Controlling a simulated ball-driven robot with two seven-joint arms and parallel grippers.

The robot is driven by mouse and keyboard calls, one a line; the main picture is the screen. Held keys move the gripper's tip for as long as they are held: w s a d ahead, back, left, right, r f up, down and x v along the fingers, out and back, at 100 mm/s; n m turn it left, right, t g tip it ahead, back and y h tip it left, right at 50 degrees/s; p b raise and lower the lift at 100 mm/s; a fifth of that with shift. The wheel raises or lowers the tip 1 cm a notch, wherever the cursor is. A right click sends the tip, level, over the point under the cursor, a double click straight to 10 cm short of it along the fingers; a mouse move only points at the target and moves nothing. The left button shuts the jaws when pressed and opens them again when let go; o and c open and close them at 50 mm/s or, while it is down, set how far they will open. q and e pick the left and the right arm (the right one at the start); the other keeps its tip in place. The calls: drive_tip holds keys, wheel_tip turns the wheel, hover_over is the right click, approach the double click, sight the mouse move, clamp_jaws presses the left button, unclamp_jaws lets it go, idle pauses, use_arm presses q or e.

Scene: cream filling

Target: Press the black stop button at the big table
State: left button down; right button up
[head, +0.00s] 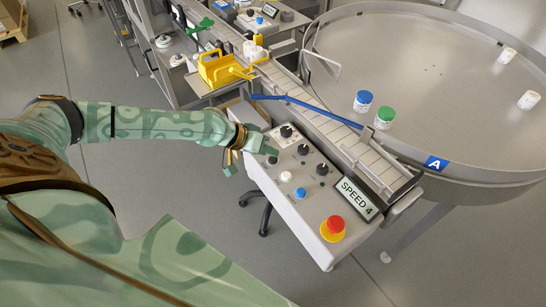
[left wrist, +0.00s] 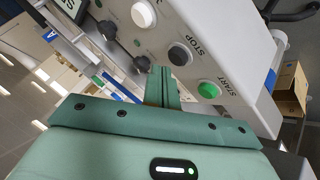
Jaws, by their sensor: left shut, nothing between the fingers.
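The black stop button (head: 272,160) sits on the sloped grey control panel (head: 318,205) beside the big table. In the left wrist view the stop button (left wrist: 180,54) is a round black cap in a pale ring, with "STOP" printed beside it. The green start button (left wrist: 208,90) is next to it. My left gripper (head: 266,148) is shut and empty at the panel's upper left edge, close to the stop button. In the left wrist view its fingertips (left wrist: 162,72) appear just left of the button. I cannot tell whether they touch anything. My right gripper is out of view.
The panel also carries a white button (head: 285,177), a blue button (head: 300,193), a red emergency knob (head: 332,228) and several black knobs. A "SPEED 4" display (head: 359,197) and a conveyor (head: 350,150) lie beyond. The round table (head: 440,100) holds several jars.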

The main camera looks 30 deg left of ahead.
sight(269, 161)
use_arm(q)
drive_tip(key=shift+f, duration=0.15)
idle(0.4)
drive_tip(key=shift+f, duration=0.25)
drive_tip(key=shift+f+b, duration=0.5)
drive_tip(key=shift+f, duration=0.05)
idle(0.6)
drive_tip(key=shift+r, duration=0.15)
drive_tip(key=shift+r+p, duration=0.85)
drive_tip(key=shift+p, duration=0.05)
wheel_tip(269, 161, up, 5)
drive_tip(key=p, duration=0.4)
drive_tip(key=shift+r+p, duration=0.1)
drive_tip(key=shift+p, duration=0.25)
idle(0.4)
